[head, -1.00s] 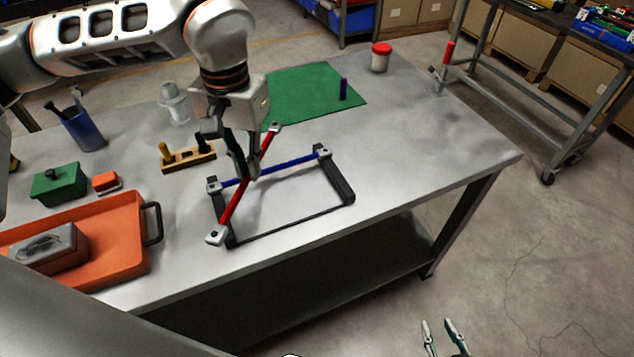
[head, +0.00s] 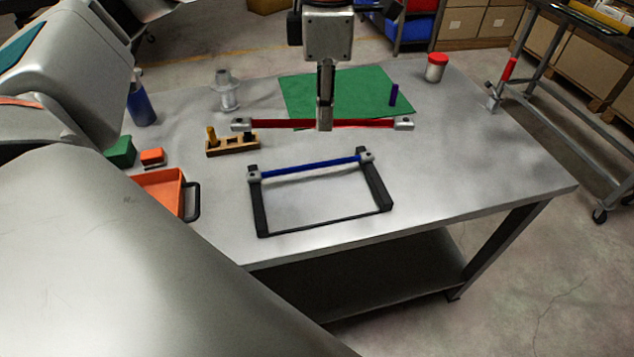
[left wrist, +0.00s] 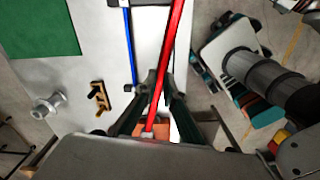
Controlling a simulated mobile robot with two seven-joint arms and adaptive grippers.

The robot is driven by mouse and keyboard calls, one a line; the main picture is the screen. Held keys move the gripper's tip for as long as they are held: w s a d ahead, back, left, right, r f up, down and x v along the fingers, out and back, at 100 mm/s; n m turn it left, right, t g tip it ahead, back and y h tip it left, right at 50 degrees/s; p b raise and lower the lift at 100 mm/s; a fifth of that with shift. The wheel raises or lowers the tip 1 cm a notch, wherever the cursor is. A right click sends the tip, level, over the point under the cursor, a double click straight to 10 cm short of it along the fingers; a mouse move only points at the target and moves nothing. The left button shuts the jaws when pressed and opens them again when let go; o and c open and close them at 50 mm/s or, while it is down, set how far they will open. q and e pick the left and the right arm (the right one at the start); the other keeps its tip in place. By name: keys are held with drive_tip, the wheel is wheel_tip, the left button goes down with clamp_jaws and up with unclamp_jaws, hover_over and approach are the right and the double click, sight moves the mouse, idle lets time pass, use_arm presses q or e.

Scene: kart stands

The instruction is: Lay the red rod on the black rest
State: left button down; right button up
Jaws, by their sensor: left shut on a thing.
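The red rod (head: 285,124) has grey end blocks and hangs level, crosswise, in the head view. My left gripper (head: 325,122) points down and is shut on it near its middle. In the left wrist view, the red rod (left wrist: 174,45) runs between the fingers. The black rest (head: 261,212) is a low frame on the table, nearer to the head camera than the rod. A blue rod (head: 310,165) with grey ends lies across its far side. The rest's near side carries no rod. My right gripper is not in view.
A green mat (head: 295,95) with a purple peg (head: 393,95) lies behind. A wooden peg block (head: 232,147) and an orange tray (head: 165,185) stand left. A red-lidded jar (head: 435,70) is at the back right. The table right of the rest is clear.

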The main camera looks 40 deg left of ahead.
use_arm(q)
drive_tip(key=shift+a+r+n, duration=0.1)
drive_tip(key=shift+r+n, duration=0.3)
drive_tip(key=shift+n, duration=0.7)
drive_tip(key=shift+f, duration=0.15)
wheel_tip(320, 180, down, 20)
drive_tip(key=shift+r+b, duration=0.25)
drive_tip(key=shift+b, duration=0.7)
drive_tip(key=shift+f, duration=0.1)
drive_tip(key=shift+f, duration=0.1)
drive_tip(key=c, duration=2.1)
unclamp_jaws()
drive_tip(key=shift+c, duration=0.2)
